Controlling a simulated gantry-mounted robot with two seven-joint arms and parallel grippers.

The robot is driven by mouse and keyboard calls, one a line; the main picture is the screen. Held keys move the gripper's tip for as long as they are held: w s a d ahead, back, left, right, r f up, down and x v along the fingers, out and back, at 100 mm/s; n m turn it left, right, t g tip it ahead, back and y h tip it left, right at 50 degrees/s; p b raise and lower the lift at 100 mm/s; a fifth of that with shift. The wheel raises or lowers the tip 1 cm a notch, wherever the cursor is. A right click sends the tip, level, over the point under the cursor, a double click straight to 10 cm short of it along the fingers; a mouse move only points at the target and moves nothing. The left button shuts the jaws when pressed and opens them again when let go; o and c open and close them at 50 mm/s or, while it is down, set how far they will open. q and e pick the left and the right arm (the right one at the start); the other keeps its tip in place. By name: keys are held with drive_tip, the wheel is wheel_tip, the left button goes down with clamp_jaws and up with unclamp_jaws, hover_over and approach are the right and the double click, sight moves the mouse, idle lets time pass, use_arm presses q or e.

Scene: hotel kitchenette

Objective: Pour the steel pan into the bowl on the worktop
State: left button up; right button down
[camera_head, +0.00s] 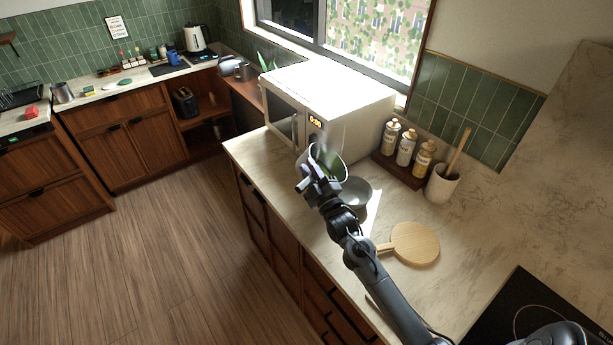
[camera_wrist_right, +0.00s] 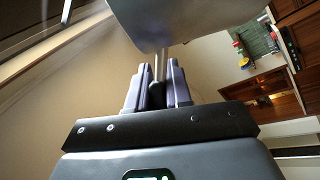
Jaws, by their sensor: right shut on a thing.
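My right gripper (camera_head: 318,187) reaches over the worktop (camera_head: 300,215) in front of the microwave. It is shut on the handle of the steel pan (camera_head: 334,168). The pan is held up above the worktop and looks tilted; its contents are not clear. In the right wrist view the pan (camera_wrist_right: 190,18) fills the top, and its thin handle runs down between the fingers (camera_wrist_right: 157,88). The grey bowl (camera_head: 358,193) stands on the worktop just right of the gripper, partly hidden by my wrist. My left gripper is not in view.
A white microwave (camera_head: 345,92) stands close behind the pan. Bottles (camera_head: 406,148) on a dark tray and a utensil crock (camera_head: 441,184) are to the right. A round wooden board (camera_head: 415,244) lies nearer, and a black hob (camera_head: 515,315) is at lower right.

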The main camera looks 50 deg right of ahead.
drive_tip(key=shift+s+d+r+m+h+b, duration=0.35)
drive_tip(key=shift+m+h+b, duration=0.15)
drive_tip(key=shift+m, duration=0.15)
drive_tip(key=shift+s+d+r+m+h+b, duration=0.2)
drive_tip(key=shift+s+r+m+h+b, duration=0.25)
drive_tip(key=shift+m, duration=0.2)
drive_tip(key=s+d+f+m+g+h+b, duration=0.2)
drive_tip(key=s+d+m+g+h+b, duration=0.5)
drive_tip(key=m, duration=1.7)
drive_tip(key=shift+s+d+m+g+h, duration=0.4)
drive_tip(key=shift+s+d+g+h, duration=1.1)
drive_tip(key=shift+s+d+h, duration=1.15)
drive_tip(key=shift+s+a+h, duration=0.25)
drive_tip(key=shift+s+h, duration=0.05)
drive_tip(key=shift+h, duration=0.3)
